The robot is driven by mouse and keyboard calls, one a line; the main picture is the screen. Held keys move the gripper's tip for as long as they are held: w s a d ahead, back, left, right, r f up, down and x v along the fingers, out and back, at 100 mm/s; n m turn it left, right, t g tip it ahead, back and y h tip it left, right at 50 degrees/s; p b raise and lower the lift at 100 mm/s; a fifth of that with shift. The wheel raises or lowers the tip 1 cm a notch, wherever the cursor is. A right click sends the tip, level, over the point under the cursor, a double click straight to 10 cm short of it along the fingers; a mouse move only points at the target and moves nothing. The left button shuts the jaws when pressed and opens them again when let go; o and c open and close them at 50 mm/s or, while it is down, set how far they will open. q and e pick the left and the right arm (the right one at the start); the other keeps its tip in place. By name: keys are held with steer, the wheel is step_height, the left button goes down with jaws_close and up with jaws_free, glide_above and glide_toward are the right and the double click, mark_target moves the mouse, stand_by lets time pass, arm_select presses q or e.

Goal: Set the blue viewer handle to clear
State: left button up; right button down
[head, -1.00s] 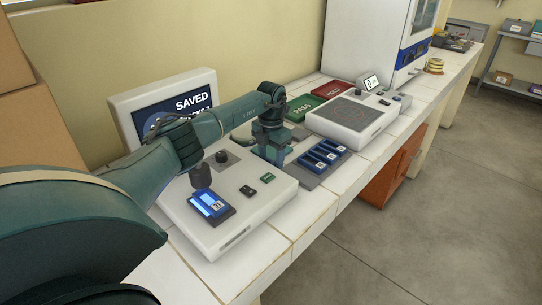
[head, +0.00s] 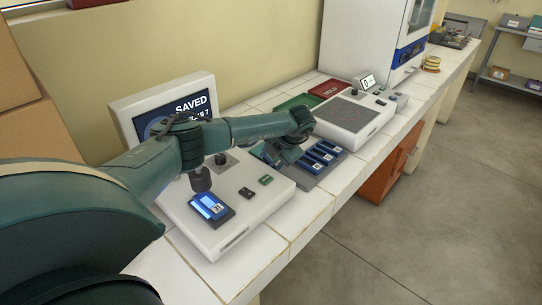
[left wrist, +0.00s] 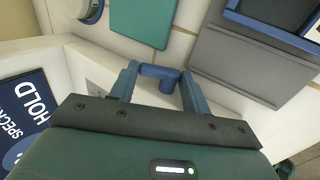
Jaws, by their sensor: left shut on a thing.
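The blue viewer handle (left wrist: 160,74) shows in the left wrist view as a short blue bar between my fingers. My left gripper (left wrist: 161,88) is shut on it, at the side of the white viewer. In the head view my left gripper (head: 272,156) is at the viewer's far right side, and my arm hides the handle there. The white viewer (head: 240,215) carries a blue slide with a lit window (head: 209,206). Its screen (head: 178,112) reads SAVED in the head view; a screen in the wrist view (left wrist: 27,115) reads HOLD. My right gripper is not in view.
A grey tray (head: 306,183) with several blue slides lies close to my left gripper. Beyond are a green mat (head: 296,102), a red HOLD mat (head: 330,89), another white device (head: 352,128) and the incubator (head: 362,45). An orange cabinet (head: 388,175) is below the bench.

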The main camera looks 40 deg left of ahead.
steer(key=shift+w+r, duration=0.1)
arm_select(q)
steer(key=o, duration=1)
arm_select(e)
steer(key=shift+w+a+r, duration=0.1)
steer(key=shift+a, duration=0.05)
